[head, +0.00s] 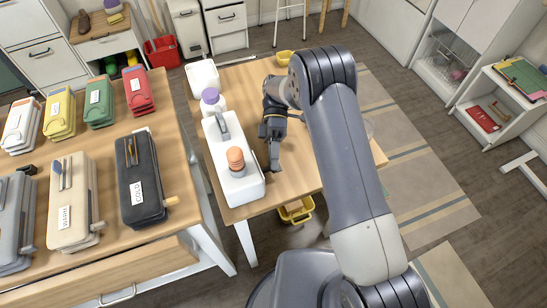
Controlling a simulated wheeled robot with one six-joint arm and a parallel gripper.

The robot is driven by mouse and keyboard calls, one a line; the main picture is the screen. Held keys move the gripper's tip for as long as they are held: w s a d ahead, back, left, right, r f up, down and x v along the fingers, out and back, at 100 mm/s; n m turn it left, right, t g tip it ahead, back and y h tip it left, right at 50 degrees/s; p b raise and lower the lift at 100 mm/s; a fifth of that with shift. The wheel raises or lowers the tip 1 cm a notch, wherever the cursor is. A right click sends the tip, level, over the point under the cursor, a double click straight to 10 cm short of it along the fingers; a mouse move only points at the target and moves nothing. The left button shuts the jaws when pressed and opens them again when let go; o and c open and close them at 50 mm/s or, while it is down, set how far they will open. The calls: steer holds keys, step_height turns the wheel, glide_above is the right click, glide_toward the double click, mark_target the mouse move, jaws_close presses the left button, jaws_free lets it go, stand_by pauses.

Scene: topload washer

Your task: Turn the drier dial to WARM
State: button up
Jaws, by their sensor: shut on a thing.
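A white box-shaped unit (249,187) stands on the small wooden table, with an orange-brown cylinder and a grey piece on its top. My gripper (273,165) is by its right side, fingers pointing down, and is shut on what seems to be the dial. The fingers hide the dial, so its setting cannot be read. A beige case (70,190) on the left table bears a label that seems to read WARM. A dark case (142,170) beside it bears one like COLD.
Several coloured cases stand on the left table (130,265). A white bottle with a purple cap (211,99) is behind the unit. The small table (300,180) has bare wood around my arm. A yellow bin (297,210) is below it. Floor is open at right.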

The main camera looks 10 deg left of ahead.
stand_by(0.4)
steer(key=o, duration=1)
steer(key=shift+r, duration=0.1)
